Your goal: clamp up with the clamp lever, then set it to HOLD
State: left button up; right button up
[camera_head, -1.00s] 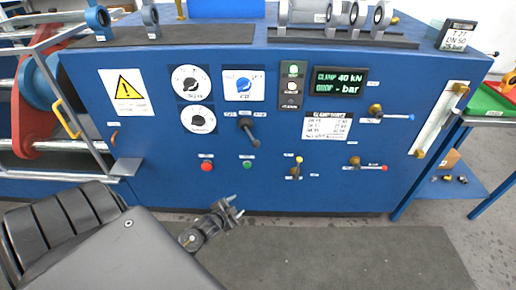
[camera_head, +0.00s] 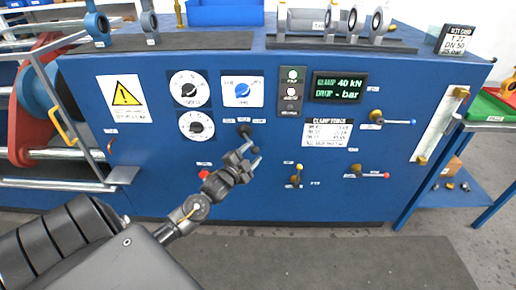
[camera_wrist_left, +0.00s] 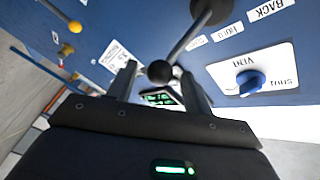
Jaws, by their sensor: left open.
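My left gripper (camera_head: 254,158) is open in front of the panel, just below the lever's end. In the left wrist view the lever's rod (camera_wrist_left: 189,37) ends in a black ball (camera_wrist_left: 159,71), which appears between the open fingers (camera_wrist_left: 160,85). Contact with the fingers cannot be told. Labels reading BACK and apparently HOLD (camera_wrist_left: 231,29) sit beside the lever hub. The display (camera_head: 338,87) reads CLAMP 40 kN and DROP - bar. My right gripper is out of view.
A blue knob (camera_head: 242,90) on a white plate sits above the lever, close to the hand in the wrist view. A red button (camera_head: 204,174) and a yellow-tipped lever (camera_head: 297,175) flank the gripper. Blue-tipped (camera_head: 390,119) and red-tipped (camera_head: 368,174) levers are further right.

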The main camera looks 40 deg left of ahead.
pick_arm(q)
jog(key=shift+w+a, duration=0.2)
jog(key=shift+w, duration=1.9)
grip_shut()
jog(key=shift+d, duration=0.1)
